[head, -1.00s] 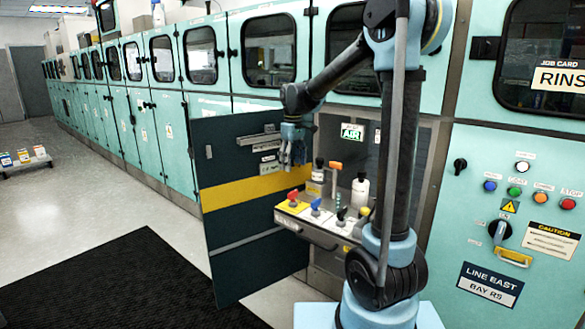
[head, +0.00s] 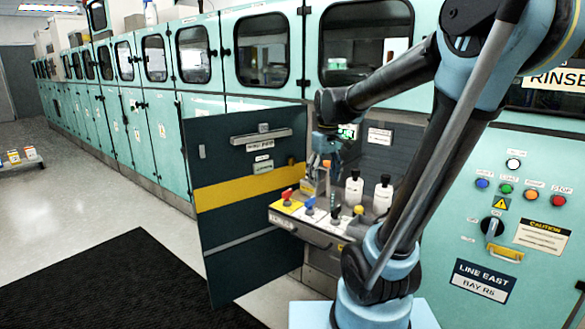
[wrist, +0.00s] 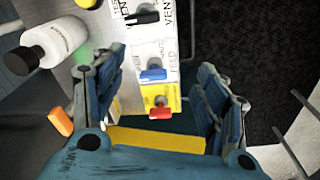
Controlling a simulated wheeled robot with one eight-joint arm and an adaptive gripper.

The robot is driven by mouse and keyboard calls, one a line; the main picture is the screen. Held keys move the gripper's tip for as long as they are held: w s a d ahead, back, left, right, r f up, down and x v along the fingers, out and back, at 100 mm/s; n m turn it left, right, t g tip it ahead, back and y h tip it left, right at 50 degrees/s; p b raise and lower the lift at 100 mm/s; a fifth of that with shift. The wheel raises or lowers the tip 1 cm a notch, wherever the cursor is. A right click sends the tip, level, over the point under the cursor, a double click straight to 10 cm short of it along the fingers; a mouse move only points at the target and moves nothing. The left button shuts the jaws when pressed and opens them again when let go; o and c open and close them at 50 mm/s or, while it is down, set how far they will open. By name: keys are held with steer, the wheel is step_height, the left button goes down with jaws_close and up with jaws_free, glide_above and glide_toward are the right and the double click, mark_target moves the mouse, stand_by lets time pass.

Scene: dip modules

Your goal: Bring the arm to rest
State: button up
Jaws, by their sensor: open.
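My gripper (head: 325,172) hangs at the end of my arm, pointing down over the shelf of valves inside the open cabinet bay. In the wrist view my gripper (wrist: 160,98) has its two fingers wide apart with nothing between them but the view of the shelf below. Beneath it are a red valve handle (wrist: 160,113) and a blue valve handle (wrist: 153,74), and a black handle (wrist: 142,18) lies farther up. In the head view the red handle (head: 287,194) and blue handle (head: 309,205) stand on the shelf. My gripper is apart from them.
The dark cabinet door (head: 240,240) with a yellow stripe stands open left of my gripper. White bottles (head: 354,189) stand behind the valves, and an orange-topped item (wrist: 61,121) is near my gripper. A control panel (head: 540,200) is at right. A black mat (head: 120,275) lies on clear floor.

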steer(key=s+d+f+m, duration=0.3)
steer(key=s+f, duration=0.3)
steer(key=s, duration=0.3)
steer(key=s+d+f+m+t, duration=0.1)
steer(key=s+d+f+m, duration=0.2)
steer(key=s, duration=0.6)
step_height(320, 180, down, 4)
steer(key=shift+s+d+r, duration=0.15)
steer(key=shift+d+r, duration=0.05)
steer(key=shift+d, duration=1.05)
steer(key=shift+w+f, duration=0.2)
steer(key=shift+w, duration=0.2)
